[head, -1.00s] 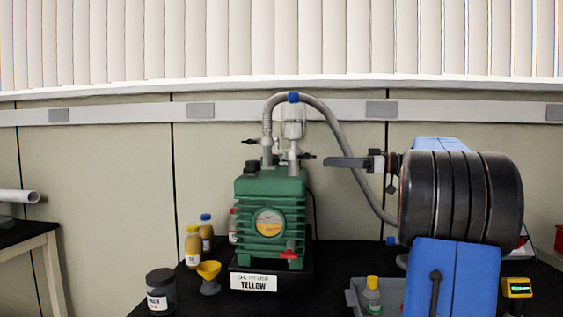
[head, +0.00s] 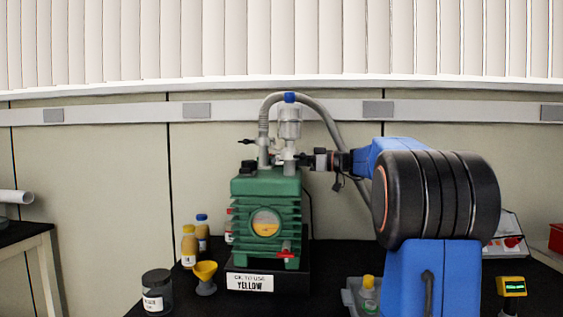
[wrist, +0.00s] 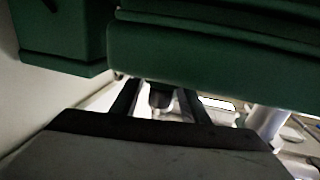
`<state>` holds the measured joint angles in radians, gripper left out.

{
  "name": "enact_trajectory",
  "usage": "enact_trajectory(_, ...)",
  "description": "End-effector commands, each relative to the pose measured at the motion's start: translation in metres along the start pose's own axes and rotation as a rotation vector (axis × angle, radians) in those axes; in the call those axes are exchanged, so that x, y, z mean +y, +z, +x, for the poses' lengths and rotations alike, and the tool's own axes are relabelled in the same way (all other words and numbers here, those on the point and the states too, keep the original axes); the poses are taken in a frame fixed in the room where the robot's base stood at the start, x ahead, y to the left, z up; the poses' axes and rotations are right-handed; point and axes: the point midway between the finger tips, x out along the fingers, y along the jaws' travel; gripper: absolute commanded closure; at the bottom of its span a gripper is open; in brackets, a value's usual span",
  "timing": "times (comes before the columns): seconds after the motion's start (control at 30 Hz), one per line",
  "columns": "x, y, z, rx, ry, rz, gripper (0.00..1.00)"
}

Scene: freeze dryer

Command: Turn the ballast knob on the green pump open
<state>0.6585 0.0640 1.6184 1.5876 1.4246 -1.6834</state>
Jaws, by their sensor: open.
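The green pump (head: 265,205) stands on a black base on the bench in the head view, with a round yellow sight glass on its front. My gripper (head: 307,160) is at the pump's upper right, close to the metal fittings on top. In the wrist view, the gripper's two dark fingers (wrist: 160,98) are apart. A small dark round piece (wrist: 160,99) shows between them; I cannot tell whether it is the ballast knob or whether the fingers touch it. The pump's green body (wrist: 215,50) fills the top of the wrist view.
A grey hose (head: 330,122) arches from the pump top behind my arm. A red tap (head: 286,252) is at the pump's lower front. A yellow funnel (head: 205,270), bottles (head: 189,245) and a dark jar (head: 157,291) stand to the left. A grey tray (head: 349,297) holds a yellow-capped bottle.

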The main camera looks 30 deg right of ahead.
Motion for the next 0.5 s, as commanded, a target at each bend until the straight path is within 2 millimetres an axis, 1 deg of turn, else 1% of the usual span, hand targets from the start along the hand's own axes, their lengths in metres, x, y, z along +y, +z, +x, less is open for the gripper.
enact_trajectory(0.03, -0.0005, -0.0001, 0.0047, 0.000, -0.002, 0.000, 0.59)
enact_trajectory(0.13, -0.0003, -0.0002, 0.0094, 0.000, 0.000, 0.000, 0.59)
enact_trajectory(0.43, -0.0001, -0.0001, 0.0111, 0.000, 0.001, 0.000, 0.59)
enact_trajectory(0.47, -0.0001, -0.0001, 0.0111, 0.000, 0.001, 0.000, 0.61)
enact_trajectory(0.5, -0.0001, -0.0001, 0.0111, 0.000, 0.000, 0.000, 0.71)
